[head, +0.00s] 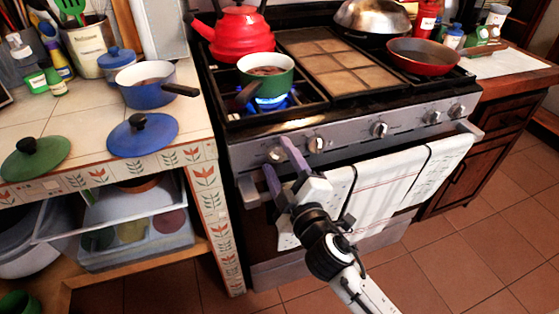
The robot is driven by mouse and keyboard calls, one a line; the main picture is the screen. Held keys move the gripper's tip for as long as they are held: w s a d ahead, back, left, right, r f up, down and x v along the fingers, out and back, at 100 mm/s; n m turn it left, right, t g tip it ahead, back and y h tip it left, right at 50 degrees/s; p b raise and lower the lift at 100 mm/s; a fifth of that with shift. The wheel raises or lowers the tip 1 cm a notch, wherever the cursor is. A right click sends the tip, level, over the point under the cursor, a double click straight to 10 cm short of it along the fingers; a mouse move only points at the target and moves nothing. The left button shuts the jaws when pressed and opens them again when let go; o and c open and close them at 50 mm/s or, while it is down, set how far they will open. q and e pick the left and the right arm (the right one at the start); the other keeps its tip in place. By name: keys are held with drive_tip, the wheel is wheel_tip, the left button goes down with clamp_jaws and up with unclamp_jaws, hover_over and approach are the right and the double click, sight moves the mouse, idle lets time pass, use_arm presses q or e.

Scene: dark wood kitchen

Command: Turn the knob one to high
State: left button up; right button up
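The stove's front panel (350,135) carries a row of several silver knobs. The leftmost knob (276,155) is partly overlapped by my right gripper (276,154). Its two purple-grey fingers are spread apart, with the upper fingertip beside the knob and the other lower down. I cannot tell whether either finger touches it. The second knob (317,144) is just to the right. A blue flame (271,102) burns under the green pot (266,82) on the front left burner. The knob's exact setting is too small to read. My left gripper is not in view.
A red kettle (240,42) stands behind the green pot. A red pan (423,58) and a metal wok (372,17) sit at the right. White towels (385,185) hang from the oven handle, below the knobs. A tiled counter (80,122) stands left of the stove.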

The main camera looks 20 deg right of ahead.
use_arm(q)
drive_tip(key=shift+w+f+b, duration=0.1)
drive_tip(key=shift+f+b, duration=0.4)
drive_tip(key=shift+b, duration=0.15)
use_arm(e)
drive_tip(key=s, duration=1)
drive_tip(key=shift+s+d, duration=0.15)
drive_tip(key=shift+d, duration=0.05)
use_arm(q)
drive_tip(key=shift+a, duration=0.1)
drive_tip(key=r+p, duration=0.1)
drive_tip(key=p, duration=0.1)
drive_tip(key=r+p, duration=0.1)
drive_tip(key=p, duration=0.1)
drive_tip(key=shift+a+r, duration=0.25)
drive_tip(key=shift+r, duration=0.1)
use_arm(e)
drive_tip(key=s+f+m+g+y, duration=0.1)
drive_tip(key=s+f+m+g, duration=0.3)
drive_tip(key=s+f, duration=0.4)
drive_tip(key=s+f+m+g+y, duration=0.1)
drive_tip(key=s+f+m+g, duration=0.4)
drive_tip(key=f, duration=1)
drive_tip(key=s+m, duration=0.1)
drive_tip(key=s, duration=0.1)
drive_tip(key=shift+s+a+f, duration=0.2)
drive_tip(key=shift+s, duration=0.15)
